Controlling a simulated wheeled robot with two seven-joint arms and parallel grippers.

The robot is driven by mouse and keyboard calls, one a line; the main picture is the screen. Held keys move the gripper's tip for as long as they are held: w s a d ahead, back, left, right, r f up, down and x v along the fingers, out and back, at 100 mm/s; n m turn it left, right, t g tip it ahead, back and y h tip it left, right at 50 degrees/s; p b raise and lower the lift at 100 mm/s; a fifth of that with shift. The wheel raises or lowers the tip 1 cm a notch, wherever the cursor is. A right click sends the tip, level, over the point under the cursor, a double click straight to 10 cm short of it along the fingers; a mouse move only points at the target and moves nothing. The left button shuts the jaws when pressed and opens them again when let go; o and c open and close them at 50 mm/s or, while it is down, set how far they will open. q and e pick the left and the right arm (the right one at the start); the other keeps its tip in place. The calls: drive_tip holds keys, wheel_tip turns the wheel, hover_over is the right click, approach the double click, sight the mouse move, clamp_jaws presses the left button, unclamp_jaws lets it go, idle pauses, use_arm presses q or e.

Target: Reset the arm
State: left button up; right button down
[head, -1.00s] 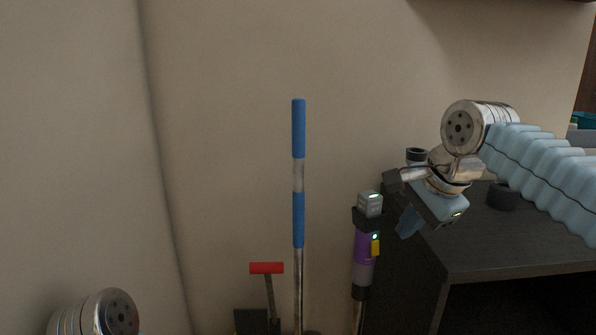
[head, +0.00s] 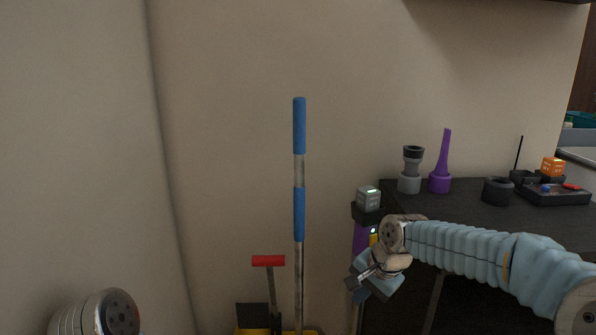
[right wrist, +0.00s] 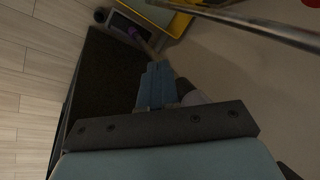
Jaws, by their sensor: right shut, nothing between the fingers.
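My right arm comes in from the right in the head view, in front of the dark table. Its gripper (head: 362,287) is low, in front of the purple stick vacuum (head: 361,238) and partly hiding it. In the right wrist view the blue fingers (right wrist: 158,85) are together with nothing between them. Of my left arm only a metal joint shows at the lower left of the head view; its gripper is out of the picture.
A dark table (head: 470,214) holds a grey nozzle (head: 411,170), a purple nozzle (head: 441,165), a black cup-like part (head: 497,190) and a black tray (head: 556,196). A blue-banded pole (head: 299,170) and a red-handled tool (head: 268,261) stand by the wall, above a yellow-edged container.

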wheel_tip(320, 180, down, 15)
drive_tip(key=s+a+n+g, duration=0.1)
drive_tip(key=s+a+n, duration=0.1)
drive_tip(key=s+a+f+n+g+y, duration=0.1)
drive_tip(key=s+f+n, duration=0.4)
drive_tip(key=s+f, duration=1.7)
drive_tip(key=shift+s+g, duration=0.25)
drive_tip(key=shift+g, duration=0.15)
drive_tip(key=shift+w+a, duration=0.1)
drive_tip(key=shift+w, duration=0.05)
